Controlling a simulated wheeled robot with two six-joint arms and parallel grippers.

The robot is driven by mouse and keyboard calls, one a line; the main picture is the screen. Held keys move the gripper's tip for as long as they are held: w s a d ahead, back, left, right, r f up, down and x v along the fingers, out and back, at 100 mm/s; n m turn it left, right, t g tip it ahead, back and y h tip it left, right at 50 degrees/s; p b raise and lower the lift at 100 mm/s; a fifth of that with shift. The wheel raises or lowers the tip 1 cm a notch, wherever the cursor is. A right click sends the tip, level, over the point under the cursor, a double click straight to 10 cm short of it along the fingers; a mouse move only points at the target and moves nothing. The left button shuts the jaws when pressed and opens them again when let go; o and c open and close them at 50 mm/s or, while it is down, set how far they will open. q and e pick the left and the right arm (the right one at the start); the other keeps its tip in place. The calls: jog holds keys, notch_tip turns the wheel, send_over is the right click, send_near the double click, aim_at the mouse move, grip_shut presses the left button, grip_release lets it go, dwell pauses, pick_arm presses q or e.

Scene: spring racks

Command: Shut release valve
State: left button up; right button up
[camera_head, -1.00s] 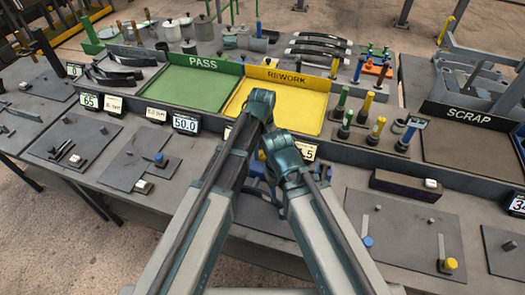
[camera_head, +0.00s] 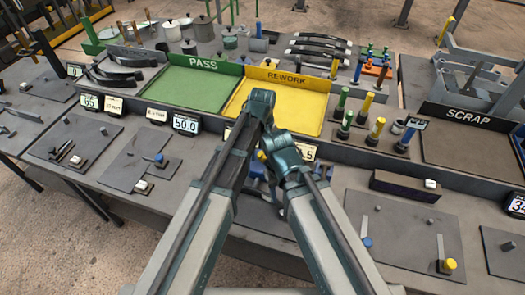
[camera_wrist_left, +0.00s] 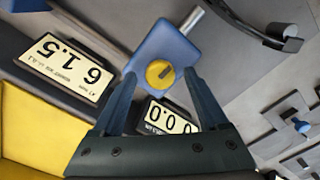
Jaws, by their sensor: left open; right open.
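In the left wrist view, a yellow round knob (camera_wrist_left: 160,73) with a dark slot sits on a blue block (camera_wrist_left: 165,48). A metal pipe (camera_wrist_left: 192,18) comes out of the block. I cannot tell for sure that this is the release valve. My left gripper (camera_wrist_left: 162,80) is open, with the knob in line between its fingertips; the gap in depth is unclear. In the head view, my arms partly hide the blue block (camera_head: 257,169), and my grippers cannot be made out. The right gripper's jaws do not show clearly.
The head view shows a green PASS tray (camera_head: 190,88), a yellow REWORK tray (camera_head: 305,104) and a SCRAP bin (camera_head: 470,150). Plates with small knobs lie on both sides.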

aim_at(262, 154)
pick_arm(q)
notch_tip(262, 154, up, 14)
jog(key=p, duration=1.3)
jog(key=shift+f, duration=0.25)
pick_arm(e)
notch_tip(262, 154, up, 13)
jog(key=shift+r, duration=0.2)
pick_arm(q)
jog(key=s+a+m, duration=0.3)
jog(key=s+a, duration=0.3)
jog(key=a, duration=0.3)
jog(key=s+a+m, duration=0.2)
jog(key=s+a, duration=0.3)
jog(key=a, duration=0.4)
pick_arm(e)
notch_tip(262, 154, down, 10)
jog(key=b, duration=1)
jog(key=shift+f, duration=0.2)
jog(key=shift+f+b, duration=0.1)
jog(key=shift+b, duration=0.2)
pick_arm(q)
jog(key=s+d+f+m+y, duration=0.1)
jog(key=s+d+f+m, duration=0.3)
jog(key=d+f, duration=0.6)
jog(key=shift+s+d+f, duration=0.2)
jog(key=shift+s+d, duration=0.65)
jog(key=shift+d, duration=0.05)
